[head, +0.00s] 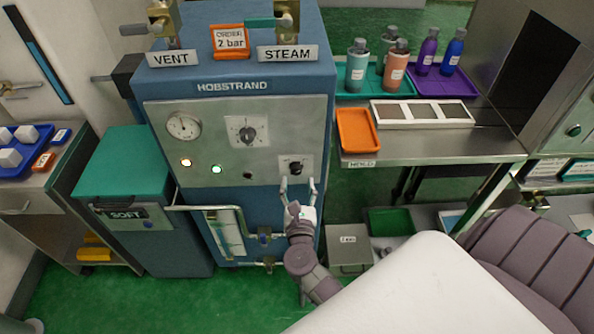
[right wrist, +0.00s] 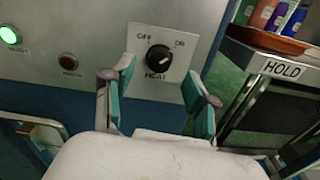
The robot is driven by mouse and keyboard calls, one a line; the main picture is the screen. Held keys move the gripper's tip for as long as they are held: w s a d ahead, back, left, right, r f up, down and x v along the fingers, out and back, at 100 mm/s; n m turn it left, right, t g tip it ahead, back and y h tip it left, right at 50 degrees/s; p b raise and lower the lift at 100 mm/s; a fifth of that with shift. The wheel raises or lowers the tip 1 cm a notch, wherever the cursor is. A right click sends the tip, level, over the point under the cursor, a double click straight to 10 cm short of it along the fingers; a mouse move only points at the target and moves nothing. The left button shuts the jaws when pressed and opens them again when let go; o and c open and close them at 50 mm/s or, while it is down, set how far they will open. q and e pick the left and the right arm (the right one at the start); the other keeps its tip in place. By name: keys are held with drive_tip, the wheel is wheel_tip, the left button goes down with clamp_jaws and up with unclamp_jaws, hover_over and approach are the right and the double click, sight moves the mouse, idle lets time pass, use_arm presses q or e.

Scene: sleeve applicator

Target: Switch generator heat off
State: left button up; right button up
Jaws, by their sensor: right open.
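The generator (head: 234,86) is a blue cabinet marked HOBSTRAND with a grey control panel. The heat knob (head: 295,168) sits on a pale plate at the panel's lower right. In the right wrist view the black heat knob (right wrist: 159,59) lies between OFF at upper left and ON at upper right, and its white mark appears to slant toward ON. My right gripper (head: 299,186) is open just below and in front of the knob. In the wrist view its teal-padded fingers (right wrist: 158,88) stand either side of the plate, apparently not touching the knob. My left gripper is not in view.
A lit green lamp (head: 217,169) and lit yellowish lamp (head: 186,163) are on the panel, with a dark red lamp (right wrist: 68,60) nearer the knob. A pipe handle (head: 200,208) juts out at lower left. The HOLD shelf (head: 430,147) stands right of the generator.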

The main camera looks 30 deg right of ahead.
sight(297, 172)
drive_tip(key=shift+x, duration=2.05)
clamp_jaws()
